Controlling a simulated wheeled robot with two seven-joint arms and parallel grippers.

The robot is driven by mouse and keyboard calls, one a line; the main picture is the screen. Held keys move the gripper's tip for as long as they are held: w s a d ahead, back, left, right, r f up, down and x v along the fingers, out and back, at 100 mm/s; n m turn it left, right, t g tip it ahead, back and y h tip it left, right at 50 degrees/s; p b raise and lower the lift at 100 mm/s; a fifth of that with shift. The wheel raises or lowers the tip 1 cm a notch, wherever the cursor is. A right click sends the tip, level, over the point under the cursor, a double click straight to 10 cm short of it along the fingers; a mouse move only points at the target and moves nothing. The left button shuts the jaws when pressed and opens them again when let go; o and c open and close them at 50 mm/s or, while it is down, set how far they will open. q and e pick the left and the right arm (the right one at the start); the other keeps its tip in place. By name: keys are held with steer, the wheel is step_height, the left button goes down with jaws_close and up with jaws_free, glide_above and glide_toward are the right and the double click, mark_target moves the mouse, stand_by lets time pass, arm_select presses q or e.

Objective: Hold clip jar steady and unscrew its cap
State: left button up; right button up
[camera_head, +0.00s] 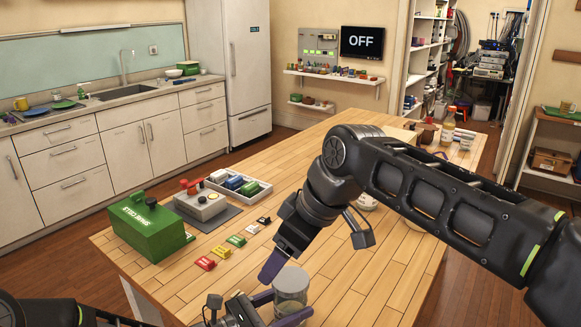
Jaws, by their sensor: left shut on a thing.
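The clip jar (291,284), a small clear-grey cylinder, stands upright near the front edge of the wooden table. Its top looks pale and flat; I cannot tell whether that is the cap. My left gripper (284,305) comes in low from the left, and its purple fingers are shut around the jar's lower side. My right gripper (271,265) hangs down from the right arm, just left of and above the jar. One purple finger shows; the other is hidden, so its opening is unclear.
A green box (150,228), a grey device with red knobs (200,203) and a divided tray (250,190) stand at the table's left. Small coloured blocks (206,263) lie in a row before them. Bottles (447,127) stand at the far end. My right arm crosses the table's right side.

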steer(key=shift+o, duration=0.6)
steer(key=shift+a+f+h, duration=0.15)
steer(key=shift+a+h, duration=0.15)
steer(key=shift+a, duration=0.55)
steer(key=shift+o, duration=0.2)
steer(key=shift+w+a+f+m+h, duration=0.15)
steer(key=shift+w+m+h, duration=0.2)
steer(key=shift+m, duration=0.45)
steer(key=m+h, duration=0.2)
steer(key=m, duration=0.4)
glide_toward(291, 279)
steer(key=shift+r, duration=0.25)
steer(key=shift+f, duration=0.15)
steer(key=shift+x, duration=4.45)
